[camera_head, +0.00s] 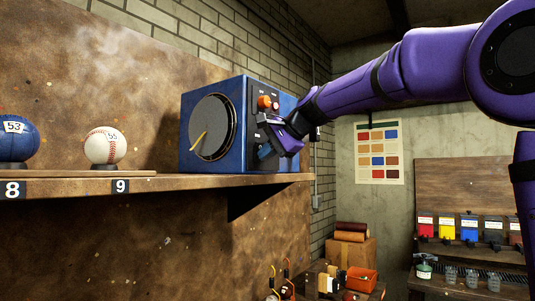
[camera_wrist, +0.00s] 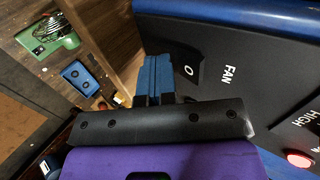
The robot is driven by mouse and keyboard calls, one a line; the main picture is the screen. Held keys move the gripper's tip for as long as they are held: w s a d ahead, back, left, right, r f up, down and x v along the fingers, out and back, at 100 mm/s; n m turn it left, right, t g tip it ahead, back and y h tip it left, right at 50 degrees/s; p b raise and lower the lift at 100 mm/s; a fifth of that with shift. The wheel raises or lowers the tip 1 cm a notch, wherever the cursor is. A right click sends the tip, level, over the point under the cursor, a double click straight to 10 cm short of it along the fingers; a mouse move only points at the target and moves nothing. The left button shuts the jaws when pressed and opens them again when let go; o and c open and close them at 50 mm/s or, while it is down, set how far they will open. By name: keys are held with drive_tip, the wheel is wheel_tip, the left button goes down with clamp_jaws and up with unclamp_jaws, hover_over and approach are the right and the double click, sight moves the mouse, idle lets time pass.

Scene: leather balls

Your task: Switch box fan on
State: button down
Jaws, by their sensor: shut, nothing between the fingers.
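In the wrist view, the panel (camera_wrist: 228,45) reads FAN and HIGH. A black rocker switch (camera_wrist: 187,68) marked O sits beside the FAN label. A red light (camera_wrist: 299,160) glows near HIGH. My gripper (camera_head: 266,150) is at the panel's lower part. Its blue fingers (camera_wrist: 157,76) are shut and empty, just left of the rocker; I cannot tell if they touch it.
The wall is close behind. In the wrist view, a green device (camera_wrist: 48,33) and a blue item (camera_wrist: 78,76) lie below.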

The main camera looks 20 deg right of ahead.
drive_tip(key=shift+r, duration=0.85)
